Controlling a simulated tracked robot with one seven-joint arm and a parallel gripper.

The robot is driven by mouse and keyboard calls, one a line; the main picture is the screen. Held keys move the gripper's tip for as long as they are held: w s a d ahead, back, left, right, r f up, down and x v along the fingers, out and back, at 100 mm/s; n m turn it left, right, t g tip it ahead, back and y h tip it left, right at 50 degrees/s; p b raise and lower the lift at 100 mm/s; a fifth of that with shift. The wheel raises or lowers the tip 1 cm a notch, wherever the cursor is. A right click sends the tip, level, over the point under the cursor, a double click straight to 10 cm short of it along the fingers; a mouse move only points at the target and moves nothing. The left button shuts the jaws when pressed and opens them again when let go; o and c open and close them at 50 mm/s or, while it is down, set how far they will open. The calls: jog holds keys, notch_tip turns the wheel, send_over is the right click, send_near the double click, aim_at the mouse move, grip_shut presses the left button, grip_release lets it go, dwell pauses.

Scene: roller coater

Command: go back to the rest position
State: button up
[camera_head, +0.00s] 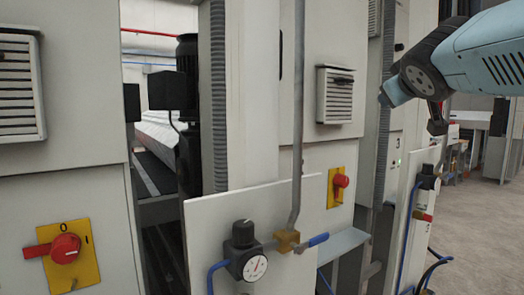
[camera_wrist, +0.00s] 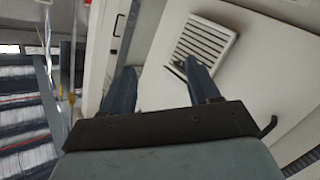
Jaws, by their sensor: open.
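My gripper (camera_wrist: 160,82) shows in the wrist view with its two fingers apart and nothing between them. A pale cabinet panel with a slatted vent (camera_wrist: 203,45) lies beyond the fingers. In the head view my arm reaches in from the upper right, and the gripper end (camera_head: 437,118) hangs partly hidden behind the wrist, in front of the right-hand cabinets. It appears to touch nothing, though its distance from the cabinets is hard to tell.
A red rotary switch on a yellow plate (camera_head: 66,250) is at lower left, another (camera_head: 340,185) at centre right. A pressure gauge (camera_head: 254,267) with a blue hose sits on a front panel. A grey pipe (camera_head: 298,110) rises beside it. Open floor (camera_head: 480,225) lies right.

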jog(key=s+a+f+m+g+y, duration=0.1)
jog(key=s+f+g, duration=0.2)
jog(key=f, duration=0.6)
jog(key=s+a+f+m+g+y, duration=0.1)
jog(key=s+f+g, duration=0.3)
jog(key=f, duration=0.6)
jog(key=s+a+f+m+g+y, duration=0.1)
jog(key=s+a+f+g+y, duration=0.1)
jog(key=s+f, duration=0.5)
notch_tip(320, 180, down, 3)
jog(key=shift+a+f+g, duration=0.1)
jog(key=shift+a+g, duration=0.6)
jog(key=shift+a, duration=0.05)
jog(key=shift+c, duration=0.3)
